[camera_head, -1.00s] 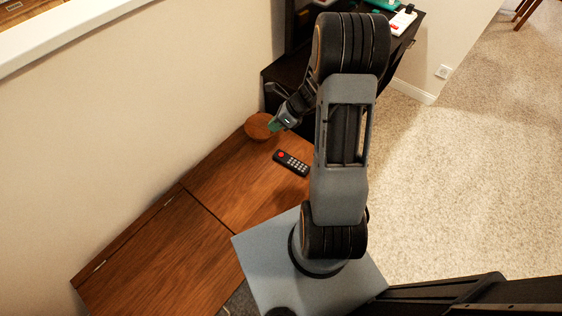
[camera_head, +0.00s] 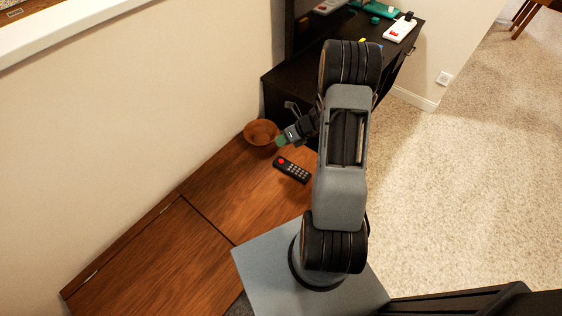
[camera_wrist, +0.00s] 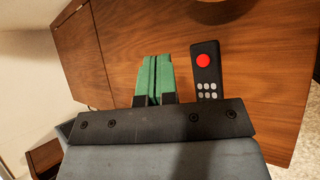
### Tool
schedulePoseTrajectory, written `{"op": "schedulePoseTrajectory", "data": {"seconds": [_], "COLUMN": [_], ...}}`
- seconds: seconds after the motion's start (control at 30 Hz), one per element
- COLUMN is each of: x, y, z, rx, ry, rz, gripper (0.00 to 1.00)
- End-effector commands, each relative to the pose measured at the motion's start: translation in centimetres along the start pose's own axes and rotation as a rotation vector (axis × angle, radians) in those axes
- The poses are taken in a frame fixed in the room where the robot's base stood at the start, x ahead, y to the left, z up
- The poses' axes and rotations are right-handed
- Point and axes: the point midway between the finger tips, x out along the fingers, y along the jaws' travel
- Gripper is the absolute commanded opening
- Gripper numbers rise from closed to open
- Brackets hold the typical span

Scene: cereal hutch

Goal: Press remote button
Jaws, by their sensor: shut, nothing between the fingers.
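The remote (camera_head: 292,170) is black with a red button (camera_head: 281,161) at one end and several pale buttons. It lies on the brown wooden cabinet top. In the wrist view the remote (camera_wrist: 206,70) is just right of my gripper's green fingertips, with its red button (camera_wrist: 203,61) near their height in the picture. My gripper (camera_head: 281,141) is shut and empty, above the wood near the remote's red end. In the wrist view its green fingers (camera_wrist: 154,78) are side by side. The remote's lower part is hidden there by my gripper body.
A round wooden bowl (camera_head: 261,131) stands by the wall, close to my gripper. A dark desk (camera_head: 290,78) behind holds a white and red item (camera_head: 399,28) and a green one. The wooden top (camera_head: 160,240) is bare at the left.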

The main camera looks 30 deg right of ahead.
Motion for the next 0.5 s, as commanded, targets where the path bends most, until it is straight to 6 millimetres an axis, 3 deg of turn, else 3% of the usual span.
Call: {"op": "schedulePoseTrajectory", "data": {"seconds": [0.5], "x": [4.0], "y": [-2.9], "z": [-2.9], "rx": [-0.001], "ry": [0.001], "rz": [-0.001], "gripper": [0.00]}}
